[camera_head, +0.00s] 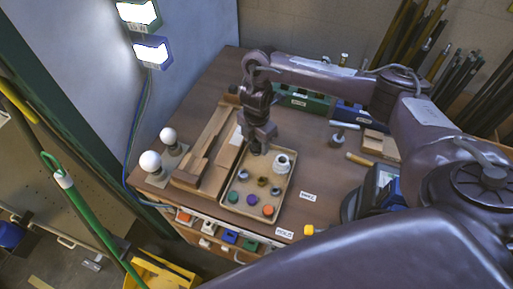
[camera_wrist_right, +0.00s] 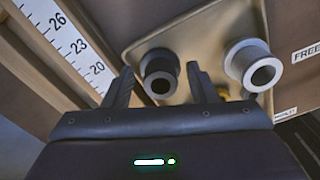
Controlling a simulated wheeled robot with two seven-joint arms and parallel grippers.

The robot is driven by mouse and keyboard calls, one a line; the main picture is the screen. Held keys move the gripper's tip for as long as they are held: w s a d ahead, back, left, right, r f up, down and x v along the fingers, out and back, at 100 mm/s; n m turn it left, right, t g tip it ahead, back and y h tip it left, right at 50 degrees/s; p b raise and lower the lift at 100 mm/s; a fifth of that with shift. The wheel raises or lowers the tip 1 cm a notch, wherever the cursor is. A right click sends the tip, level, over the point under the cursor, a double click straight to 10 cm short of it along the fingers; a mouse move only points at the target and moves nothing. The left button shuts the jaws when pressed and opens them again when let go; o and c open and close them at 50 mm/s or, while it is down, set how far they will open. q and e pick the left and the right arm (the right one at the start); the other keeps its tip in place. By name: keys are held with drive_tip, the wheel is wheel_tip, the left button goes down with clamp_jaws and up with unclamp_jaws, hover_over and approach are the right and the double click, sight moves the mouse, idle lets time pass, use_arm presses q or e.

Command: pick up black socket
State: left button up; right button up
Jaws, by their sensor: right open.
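The black socket (camera_wrist_right: 160,75) shows in the right wrist view as a dark cylinder with a round hole, in the beige tray (camera_wrist_right: 205,25). My right gripper (camera_wrist_right: 158,83) is open, with one finger on each side of the socket in that view. I cannot tell whether the fingers are level with it or touching it. In the head view, my right gripper (camera_head: 257,146) points down over the back left of the tray (camera_head: 236,212) and hides the black socket. A white socket (camera_head: 283,163) stands to its right in the tray. My left gripper is not in view.
Several small coloured parts, such as a purple one (camera_head: 251,199), lie in the tray's front half. Wooden strips (camera_head: 203,150) lie left of the tray. Two white bulbs (camera_head: 150,161) stand farther left. A handled tool (camera_head: 343,126) lies at the right.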

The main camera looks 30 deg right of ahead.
drive_tip(key=c, duration=0.7)
drive_tip(key=shift+r, duration=0.1)
drive_tip(key=shift+c, duration=0.2)
